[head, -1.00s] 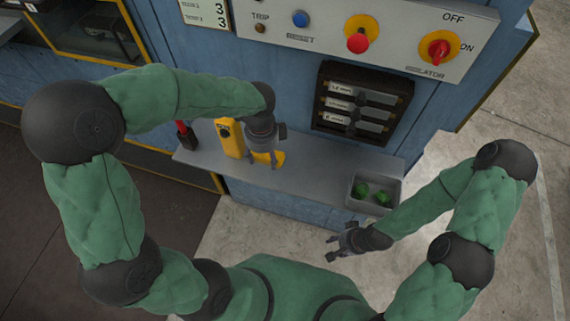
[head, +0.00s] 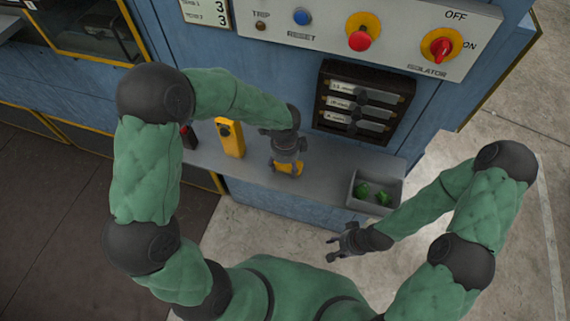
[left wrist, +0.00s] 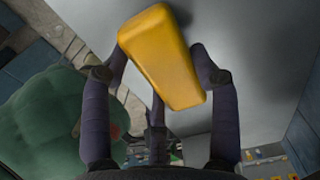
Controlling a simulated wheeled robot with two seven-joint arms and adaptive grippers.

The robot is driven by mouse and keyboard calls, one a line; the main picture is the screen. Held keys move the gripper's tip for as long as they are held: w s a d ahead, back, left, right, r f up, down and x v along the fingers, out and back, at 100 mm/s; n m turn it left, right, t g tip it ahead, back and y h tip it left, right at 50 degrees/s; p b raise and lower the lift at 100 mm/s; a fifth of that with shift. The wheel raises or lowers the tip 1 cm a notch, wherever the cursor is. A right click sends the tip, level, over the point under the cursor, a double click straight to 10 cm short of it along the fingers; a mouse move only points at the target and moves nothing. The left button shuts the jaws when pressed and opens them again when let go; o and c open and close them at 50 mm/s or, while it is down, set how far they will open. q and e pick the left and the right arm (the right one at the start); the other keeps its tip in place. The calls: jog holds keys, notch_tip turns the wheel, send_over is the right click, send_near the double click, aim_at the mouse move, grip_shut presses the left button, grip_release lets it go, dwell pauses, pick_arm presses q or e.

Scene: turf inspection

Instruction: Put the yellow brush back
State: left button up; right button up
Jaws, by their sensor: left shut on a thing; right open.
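The yellow brush (head: 289,169) shows as a plain yellow block under my left gripper, over the grey shelf; no bristles are visible. My left gripper (head: 287,158) points down and is shut on it. In the left wrist view the yellow block (left wrist: 160,55) sits between the fingers, tilted in that picture, with grey surface behind it. I cannot tell whether it touches the shelf. My right gripper (head: 342,243) is open and empty, in front of and below the shelf's right part.
The grey shelf (head: 325,179) runs along the blue cabinet. A yellow upright device (head: 230,138) stands left of my left gripper. A grey tray (head: 355,203) with green pieces sits at the right end. A dark rack (head: 364,104) with labelled slots is on the cabinet, below the control panel (head: 325,31).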

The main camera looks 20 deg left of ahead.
pick_arm(q)
jog(key=shift+s, duration=0.1)
jog(key=o, duration=1)
notch_tip(320, 180, up, 12)
jog(key=shift+r+p, duration=0.1)
jog(key=shift+p, duration=0.4)
